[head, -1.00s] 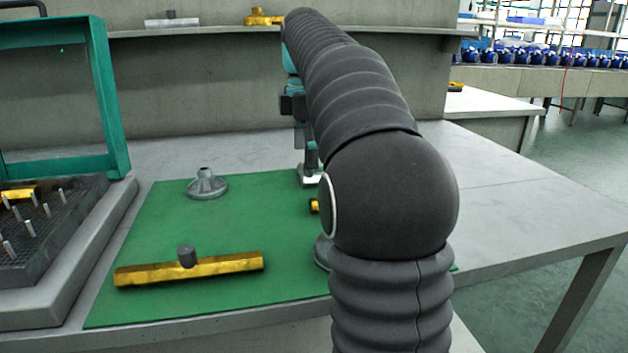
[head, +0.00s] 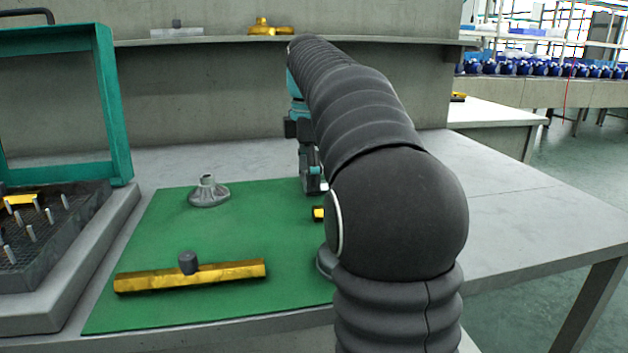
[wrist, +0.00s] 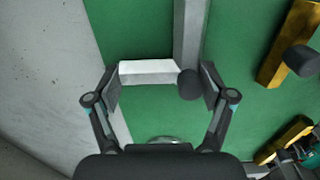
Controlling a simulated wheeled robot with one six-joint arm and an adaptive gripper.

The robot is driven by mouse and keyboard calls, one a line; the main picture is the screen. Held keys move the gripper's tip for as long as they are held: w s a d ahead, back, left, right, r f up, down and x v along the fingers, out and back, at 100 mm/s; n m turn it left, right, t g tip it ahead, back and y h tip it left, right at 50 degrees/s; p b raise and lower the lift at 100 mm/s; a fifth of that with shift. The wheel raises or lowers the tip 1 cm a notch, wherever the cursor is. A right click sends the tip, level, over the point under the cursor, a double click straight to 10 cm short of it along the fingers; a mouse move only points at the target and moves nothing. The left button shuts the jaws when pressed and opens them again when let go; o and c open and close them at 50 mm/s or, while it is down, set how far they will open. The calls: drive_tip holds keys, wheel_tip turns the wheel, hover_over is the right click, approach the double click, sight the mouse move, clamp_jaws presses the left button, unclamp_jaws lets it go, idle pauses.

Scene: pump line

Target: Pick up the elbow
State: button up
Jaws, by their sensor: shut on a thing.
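The elbow (wrist: 150,70) is a pale grey, L-shaped piece with a dark round knob at its corner. In the wrist view one short leg spans between the fingers of my gripper (wrist: 161,82), and the other leg runs up the picture. My gripper is shut on the short leg, with a finger at each end and the knob beside the right finger. In the head view my gripper (head: 314,186) is mostly hidden behind my arm, over the far right part of the green mat (head: 240,235). The elbow is almost wholly hidden there.
A gold bar with a dark knob (head: 215,275) lies on the mat's near left. A grey cone-shaped flange (head: 209,193) stands farther back. A small yellow part (head: 318,213) shows beside my arm. A pegged tray (head: 45,240) with a teal frame (head: 112,110) stands left.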

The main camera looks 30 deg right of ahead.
drive_tip(key=shift+r, duration=0.25)
drive_tip(key=shift+c, duration=0.7)
wheel_tip(320, 180, up, 4)
drive_tip(key=shift+f+p, duration=0.1)
drive_tip(key=shift+p, duration=0.75)
drive_tip(key=shift+c, duration=0.7)
drive_tip(key=s+d+r, duration=0.4)
drive_tip(key=s+r, duration=0.2)
drive_tip(key=s, duration=0.4)
drive_tip(key=shift+s+d+r+p, duration=0.3)
drive_tip(key=shift+d+r+p, duration=0.05)
drive_tip(key=shift+d, duration=0.05)
drive_tip(key=shift+s, duration=0.15)
